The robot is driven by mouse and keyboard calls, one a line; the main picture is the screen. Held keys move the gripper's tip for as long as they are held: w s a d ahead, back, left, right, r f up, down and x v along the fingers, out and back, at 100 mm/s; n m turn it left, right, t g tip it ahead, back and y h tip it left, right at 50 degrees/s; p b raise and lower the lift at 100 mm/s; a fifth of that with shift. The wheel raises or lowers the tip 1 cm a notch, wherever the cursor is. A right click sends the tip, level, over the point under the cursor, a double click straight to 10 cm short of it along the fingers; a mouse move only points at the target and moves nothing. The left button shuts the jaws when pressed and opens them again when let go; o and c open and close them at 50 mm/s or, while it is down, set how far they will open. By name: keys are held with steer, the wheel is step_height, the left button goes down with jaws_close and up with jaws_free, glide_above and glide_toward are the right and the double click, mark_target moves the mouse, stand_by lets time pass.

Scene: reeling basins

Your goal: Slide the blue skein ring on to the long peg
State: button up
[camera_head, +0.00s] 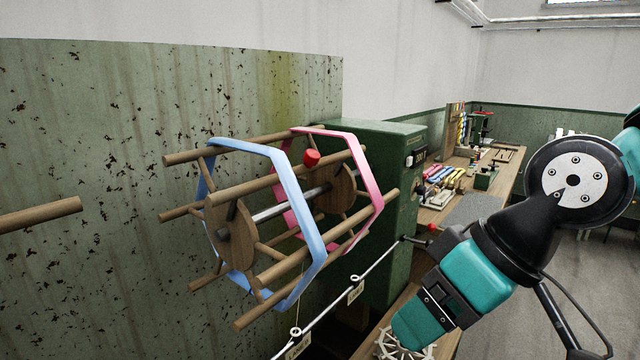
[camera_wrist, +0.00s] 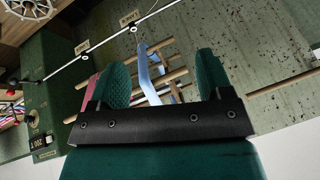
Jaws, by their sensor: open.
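The blue skein ring (camera_head: 294,205) is a flat, angular band around the wooden bars of the reel (camera_head: 236,230), towards its near left end. It also shows in the wrist view (camera_wrist: 146,72), beyond and between the fingers. My gripper (camera_wrist: 162,64) is open, its two green fingers apart with nothing visibly held. It looks to be some distance short of the ring. A long wooden peg (camera_head: 40,215) sticks in from the left edge in the head view and is bare where seen. It also shows at the right of the wrist view (camera_wrist: 284,83).
A pink ring (camera_head: 372,185) sits around the same bars, nearer the green cabinet (camera_head: 402,150). A red knob (camera_head: 311,157) shows by the upper bars. A thin metal rod (camera_head: 372,266) with paper tags runs in front of the reel. A bench (camera_head: 512,165) extends behind right.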

mark_target(301, 206)
steer(key=w+a+r+n+t+y+p, duration=0.1)
steer(key=w+a+r+t+y, duration=0.2)
steer(key=w, duration=0.5)
steer(key=w+a+r+n+t+y, duration=0.15)
steer(key=w+a+r, duration=0.3)
steer(key=w, duration=0.45)
steer(key=shift+t+h, duration=0.35)
steer(key=shift+h, duration=0.1)
steer(key=shift+b+x, duration=0.45)
steer(key=shift+x, duration=5.45)
steer(key=shift+d+f, duration=0.15)
steer(key=c, duration=1.3)
steer(key=shift+o, duration=0.2)
